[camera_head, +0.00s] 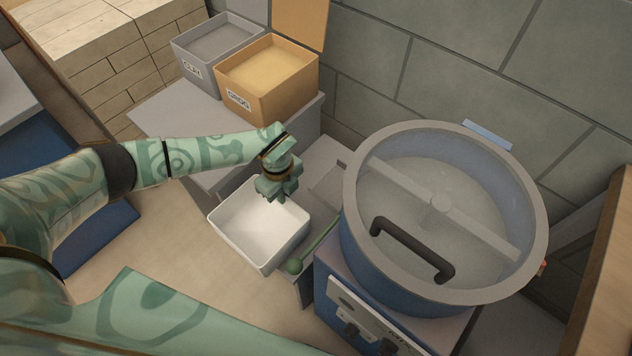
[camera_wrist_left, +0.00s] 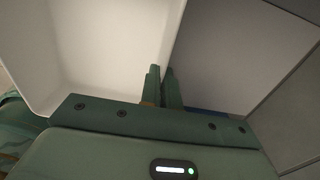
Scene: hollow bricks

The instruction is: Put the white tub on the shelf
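The white tub (camera_head: 262,225), an empty open box with a thin rim, hangs below my left gripper (camera_head: 278,188) in the head view. The fingers are at its upper right wall. In the left wrist view the tub (camera_wrist_left: 105,45) fills the upper left, and the two fingers of my left gripper (camera_wrist_left: 163,88) close on its wall, one on each side. Grey surfaces of a stand (camera_head: 320,160) show right of the tub; I cannot tell which one is the shelf. My right gripper is not in view.
A big round mixer pan (camera_head: 445,215) with a black handle stands close at the right. A grey bin (camera_head: 215,50) and an orange bin (camera_head: 268,80) stand on a grey top (camera_head: 160,115). Bricks are stacked (camera_head: 95,50) behind.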

